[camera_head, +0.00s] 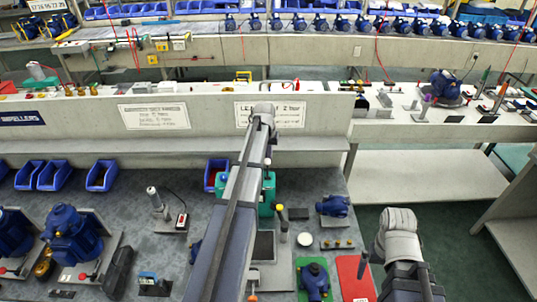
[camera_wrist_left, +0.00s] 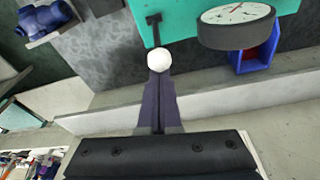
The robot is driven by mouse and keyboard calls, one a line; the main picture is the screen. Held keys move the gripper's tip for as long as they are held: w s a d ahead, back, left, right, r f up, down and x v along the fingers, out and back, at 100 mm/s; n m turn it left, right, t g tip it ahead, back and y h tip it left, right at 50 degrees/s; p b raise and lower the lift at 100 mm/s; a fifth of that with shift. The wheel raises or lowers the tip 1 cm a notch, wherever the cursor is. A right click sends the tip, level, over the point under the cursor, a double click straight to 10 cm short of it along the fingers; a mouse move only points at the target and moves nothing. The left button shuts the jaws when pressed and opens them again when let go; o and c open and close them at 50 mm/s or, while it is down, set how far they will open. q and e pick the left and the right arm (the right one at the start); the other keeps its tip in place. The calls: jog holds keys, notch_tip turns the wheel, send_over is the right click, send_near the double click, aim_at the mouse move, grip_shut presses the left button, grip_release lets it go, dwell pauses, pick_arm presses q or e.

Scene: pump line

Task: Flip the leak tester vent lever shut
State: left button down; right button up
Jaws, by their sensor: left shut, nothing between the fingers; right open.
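The teal leak tester (camera_head: 268,195) stands on the grey bench, mostly hidden behind my left arm in the head view. The left wrist view shows its teal body (camera_wrist_left: 180,18), its round gauge (camera_wrist_left: 237,18) and the black vent lever (camera_wrist_left: 154,32). A white ball knob (camera_wrist_left: 160,61) shows at the lever's lower end. My left gripper (camera_wrist_left: 160,76) is shut and empty, its fingertips right at the knob; I cannot tell whether they touch. My right gripper (camera_head: 410,285) is at the lower right, its fingers hard to make out, away from the tester.
Blue bins (camera_head: 101,176) line the back of the bench. Blue pumps (camera_head: 72,236) stand at the left.

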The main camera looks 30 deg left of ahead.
aim_at(269, 161)
pick_arm(q)
jog(key=shift+s+d, duration=0.1)
jog(key=shift+s, duration=0.05)
jog(key=shift+s+d+r+t+y, duration=0.2)
jog(key=shift+s+d+t+y, duration=0.25)
jog(key=shift+s+t, duration=0.3)
jog(key=shift+s+d+t+y+b, duration=0.3)
jog(key=shift+s+t+y+b, duration=0.2)
jog(key=shift+t+b, duration=0.2)
jog(key=s+d+t+y+b, duration=0.1)
jog(key=t+b, duration=0.1)
jog(key=shift+s+b, duration=0.35)
jog(key=shift+s, duration=0.05)
jog(key=shift+s+d+r+t, duration=0.1)
jog(key=shift+r+t, duration=0.05)
jog(key=shift+t, duration=0.1)
jog(key=shift+y, duration=0.25)
jog(key=shift+s+d+b, duration=0.3)
jog(key=shift+s+d, duration=0.25)
jog(key=shift+s, duration=0.25)
